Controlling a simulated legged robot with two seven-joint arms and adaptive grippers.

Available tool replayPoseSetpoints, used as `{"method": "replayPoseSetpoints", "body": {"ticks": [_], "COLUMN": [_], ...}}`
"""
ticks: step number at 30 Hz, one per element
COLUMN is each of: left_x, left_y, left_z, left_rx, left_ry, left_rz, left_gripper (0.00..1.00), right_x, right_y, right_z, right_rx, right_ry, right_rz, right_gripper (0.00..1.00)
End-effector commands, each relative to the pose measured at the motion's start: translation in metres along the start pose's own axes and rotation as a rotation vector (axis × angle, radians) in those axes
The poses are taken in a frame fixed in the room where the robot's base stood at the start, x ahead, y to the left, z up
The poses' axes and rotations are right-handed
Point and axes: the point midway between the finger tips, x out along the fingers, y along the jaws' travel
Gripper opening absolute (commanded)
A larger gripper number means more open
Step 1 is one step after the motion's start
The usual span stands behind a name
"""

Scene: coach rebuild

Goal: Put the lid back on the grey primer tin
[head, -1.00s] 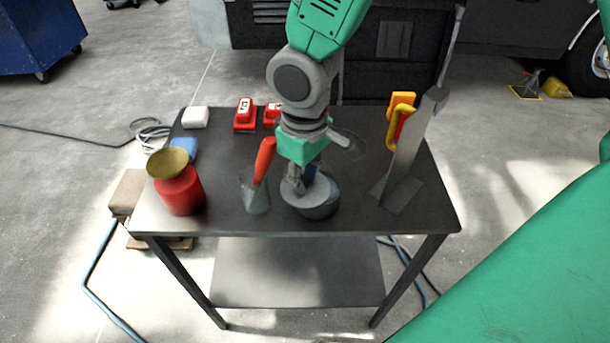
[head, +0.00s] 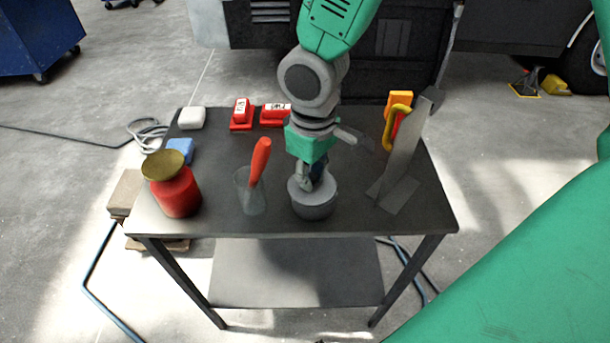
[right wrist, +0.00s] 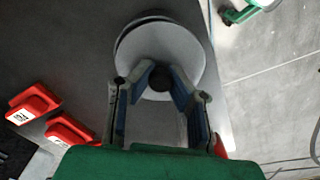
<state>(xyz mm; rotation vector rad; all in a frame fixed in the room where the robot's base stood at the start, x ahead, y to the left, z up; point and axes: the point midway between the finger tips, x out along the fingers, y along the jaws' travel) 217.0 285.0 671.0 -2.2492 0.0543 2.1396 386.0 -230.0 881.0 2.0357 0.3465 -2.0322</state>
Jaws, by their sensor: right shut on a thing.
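The grey primer tin (head: 314,210) stands upright near the front middle of the table. My right gripper (head: 307,184) points down over it, shut on the dark knob of the grey lid (head: 296,191). In the right wrist view the lid (right wrist: 180,50) is a light grey disc, with the fingertips (right wrist: 160,76) on either side of its knob. A dark rim of the tin (right wrist: 130,27) shows past the lid's upper left edge, so the two are slightly off centre. I cannot tell whether the lid touches the tin. My left gripper is out of view.
A clear cup (head: 250,196) with a red-handled tool (head: 260,160) stands left of the tin. A red tin (head: 177,194) with a gold top is farther left. A grey angled stand (head: 403,165) is at right. Red blocks (head: 241,114) lie at the back.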

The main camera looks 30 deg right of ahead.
Motion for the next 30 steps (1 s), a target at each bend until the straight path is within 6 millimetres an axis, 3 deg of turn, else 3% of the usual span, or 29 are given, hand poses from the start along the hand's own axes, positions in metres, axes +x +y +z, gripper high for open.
{"method": "replayPoseSetpoints", "body": {"ticks": [30], "left_x": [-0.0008], "left_y": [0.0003], "left_z": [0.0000], "left_rx": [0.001], "left_ry": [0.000], "left_rz": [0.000], "left_gripper": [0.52], "right_x": [0.0038], "right_y": [0.0100], "right_z": [0.0045], "right_rx": [-0.001], "right_ry": [-0.002], "right_rz": [0.002], "right_gripper": [0.00]}}
